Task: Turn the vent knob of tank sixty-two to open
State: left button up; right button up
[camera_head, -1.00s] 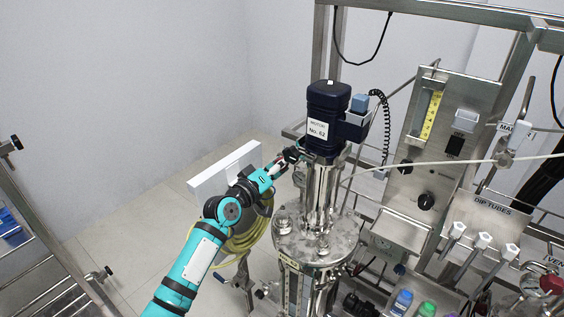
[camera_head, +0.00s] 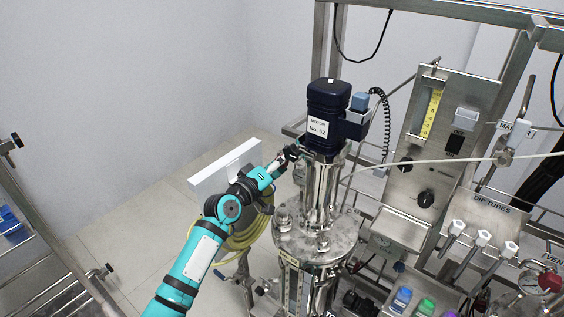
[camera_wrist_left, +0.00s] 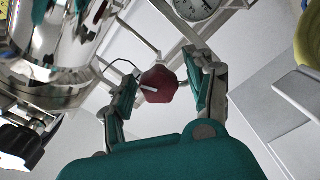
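The tank (camera_head: 318,240) has a dark motor (camera_head: 327,118) on top labelled "MOTOR No. 62". My left gripper (camera_head: 290,155) is beside the metal column under that motor. In the left wrist view a dark red knob (camera_wrist_left: 158,85) with a white pointer line shows between the two fingers of my left gripper (camera_wrist_left: 162,90). The fingers are apart, with small gaps on both sides of the knob. I cannot tell how deep the knob sits between them. In the head view this knob is hidden or too small to make out. My right gripper is out of view.
A panel (camera_head: 480,215) marked "DIP TUBES" stands at the right, with another red knob (camera_head: 550,282) near a partly cut-off "VENT" label. A coiled yellow hose (camera_head: 243,240) hangs beside the tank. A gauge (camera_wrist_left: 195,8) is near the knob.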

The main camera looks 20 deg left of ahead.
pick_arm(q)
jog(key=v, duration=1.2)
jog(key=shift+r, duration=0.1)
